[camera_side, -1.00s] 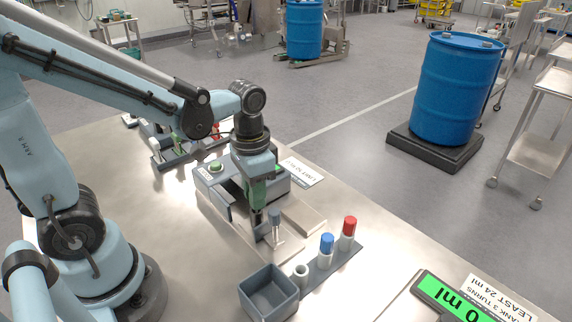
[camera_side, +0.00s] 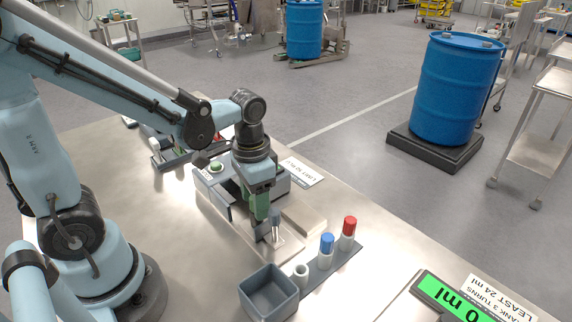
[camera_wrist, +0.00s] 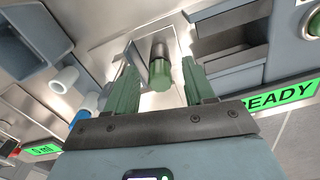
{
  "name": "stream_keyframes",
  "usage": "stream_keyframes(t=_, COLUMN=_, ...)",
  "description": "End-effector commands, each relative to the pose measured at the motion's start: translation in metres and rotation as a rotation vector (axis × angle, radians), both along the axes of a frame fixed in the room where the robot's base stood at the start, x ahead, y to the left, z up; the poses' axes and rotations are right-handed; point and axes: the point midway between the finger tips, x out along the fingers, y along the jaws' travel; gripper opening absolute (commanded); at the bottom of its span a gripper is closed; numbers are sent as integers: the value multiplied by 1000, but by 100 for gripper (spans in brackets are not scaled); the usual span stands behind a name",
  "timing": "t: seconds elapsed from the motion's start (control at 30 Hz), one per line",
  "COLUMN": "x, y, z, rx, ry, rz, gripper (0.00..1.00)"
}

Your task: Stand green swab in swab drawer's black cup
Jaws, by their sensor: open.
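My gripper (camera_side: 266,222) points down over a pale metal plate in front of a grey unit. It is open in the wrist view (camera_wrist: 160,85), with green fingers on either side of a short cylinder with a green end (camera_wrist: 160,78). This looks like the green swab, with a dark band and grey part beyond it; I cannot tell whether the dark band is the black cup. Gaps show between it and both fingers. In the side view a grey upright post (camera_side: 276,223) stands beside the fingertips. The swab drawer cannot be told apart clearly.
The grey unit (camera_side: 217,190) has a green button and, in the wrist view, a READY screen (camera_wrist: 285,97). A rack in front holds a blue-capped tube (camera_side: 326,244), a red-capped tube (camera_side: 348,233) and a white holder (camera_side: 301,274). A grey bin (camera_side: 269,292) stands nearby.

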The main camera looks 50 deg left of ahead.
Motion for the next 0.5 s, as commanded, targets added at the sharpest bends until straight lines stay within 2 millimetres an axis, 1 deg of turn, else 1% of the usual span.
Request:
stream_keyframes(t=0.17, x=0, y=0, z=9, rx=0, ry=0, rz=0, gripper=53)
stream_keyframes(t=0.27, x=0, y=0, z=19, rx=0, ry=0, rz=0, gripper=53)
stream_keyframes(t=0.5, x=-1, y=0, z=51, rx=0, ry=0, rz=0, gripper=53)
